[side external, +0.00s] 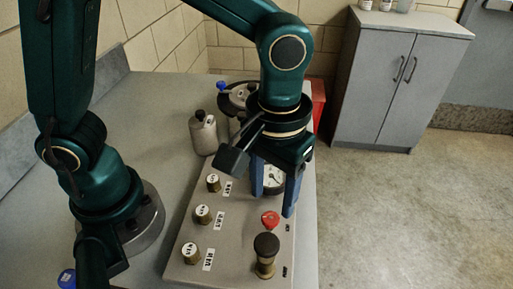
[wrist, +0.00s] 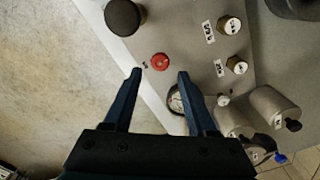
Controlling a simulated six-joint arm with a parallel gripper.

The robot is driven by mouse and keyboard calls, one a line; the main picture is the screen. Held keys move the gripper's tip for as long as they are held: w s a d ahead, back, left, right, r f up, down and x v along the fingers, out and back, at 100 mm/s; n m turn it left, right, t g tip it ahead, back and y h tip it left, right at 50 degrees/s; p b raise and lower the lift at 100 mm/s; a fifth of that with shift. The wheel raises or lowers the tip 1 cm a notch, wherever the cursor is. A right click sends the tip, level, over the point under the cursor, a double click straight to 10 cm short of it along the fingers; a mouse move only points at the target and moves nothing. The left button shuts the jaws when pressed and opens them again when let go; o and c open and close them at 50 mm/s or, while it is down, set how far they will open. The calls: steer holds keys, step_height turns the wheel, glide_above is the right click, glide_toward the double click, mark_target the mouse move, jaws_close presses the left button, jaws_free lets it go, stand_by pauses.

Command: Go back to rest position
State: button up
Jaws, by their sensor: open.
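My gripper (side external: 273,204) hangs over the grey control panel (side external: 238,243), pointing down, with its two blue fingers apart and nothing between them. In the wrist view my gripper (wrist: 160,74) has its fingertips on either side of the red button (wrist: 160,62) as seen from above; I cannot tell the height gap. The red button (side external: 270,218) sits in front of the fingers in the side view. A round gauge (side external: 274,178) shows behind and between the fingers, and it also shows beside one finger in the wrist view (wrist: 175,102).
A tall black-topped knob (side external: 266,246) stands near the panel's front. Several brass knobs with white tops (side external: 203,214) line its left side. A grey canister (side external: 203,134) stands behind. A grey cabinet (side external: 394,82) is at the back right; floor between is clear.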

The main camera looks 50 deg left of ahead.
steer(key=shift+w+a+r, duration=0.1)
steer(key=shift+w+a, duration=0.05)
steer(key=s+a+r+m+t, duration=0.1)
steer(key=s+a+r+t, duration=0.1)
steer(key=a, duration=0.4)
steer(key=s+a+r+m+t, duration=0.1)
steer(key=s+a+r+t, duration=0.1)
steer(key=a+r, duration=0.3)
steer(key=shift+s+a+t, duration=0.4)
steer(key=shift+a+t, duration=0.4)
steer(key=shift+a, duration=0.15)
